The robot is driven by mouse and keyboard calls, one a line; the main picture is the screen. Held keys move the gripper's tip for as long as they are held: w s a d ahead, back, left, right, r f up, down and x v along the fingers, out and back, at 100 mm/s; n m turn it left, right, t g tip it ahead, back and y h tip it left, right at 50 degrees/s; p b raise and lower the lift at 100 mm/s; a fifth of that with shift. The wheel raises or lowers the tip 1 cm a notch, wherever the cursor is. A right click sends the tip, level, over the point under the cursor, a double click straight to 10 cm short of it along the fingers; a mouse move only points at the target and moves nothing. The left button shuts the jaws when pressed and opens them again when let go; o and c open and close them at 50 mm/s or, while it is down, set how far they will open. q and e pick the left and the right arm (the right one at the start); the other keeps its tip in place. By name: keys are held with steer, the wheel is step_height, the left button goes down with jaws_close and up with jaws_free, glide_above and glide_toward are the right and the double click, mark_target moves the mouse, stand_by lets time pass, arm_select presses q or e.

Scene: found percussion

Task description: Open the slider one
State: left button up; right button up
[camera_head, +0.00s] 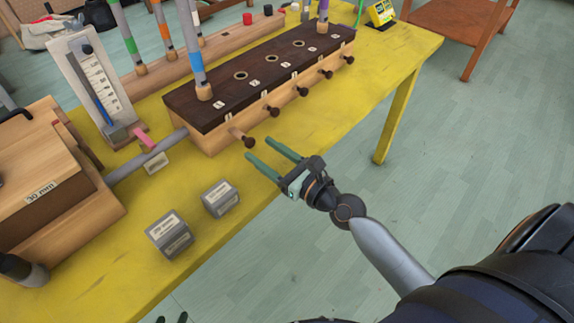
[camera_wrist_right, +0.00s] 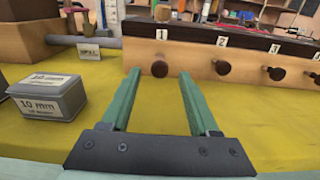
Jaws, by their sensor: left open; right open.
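The wooden box with a dark top (camera_head: 225,105) has a row of dark slider knobs along its front. The slider one knob (camera_head: 249,142) is at the near left end; in the right wrist view it is the dark round knob (camera_wrist_right: 160,69) under label 1. In the head view it stands out further than its neighbours, with a pale shaft showing. My right gripper (camera_head: 260,149) is open and empty, its green fingers pointing at this knob; the knob appears between and beyond the fingertips in the wrist view (camera_wrist_right: 158,72). My left gripper (camera_head: 171,319) barely shows at the bottom edge, open.
Two grey labelled blocks (camera_head: 169,236) (camera_head: 220,198) sit on the yellow table (camera_head: 110,285), left of my right gripper. A grey pipe (camera_head: 145,157) joins the box to a wooden case (camera_head: 60,215). Other slider knobs (camera_head: 273,112) line the front. Floor to the right is clear.

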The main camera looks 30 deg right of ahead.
steer(key=b+v, duration=0.1)
steer(key=v, duration=0.5)
steer(key=shift+f, duration=0.1)
steer(key=shift+s+d, duration=0.25)
steer(key=shift+s, duration=0.45)
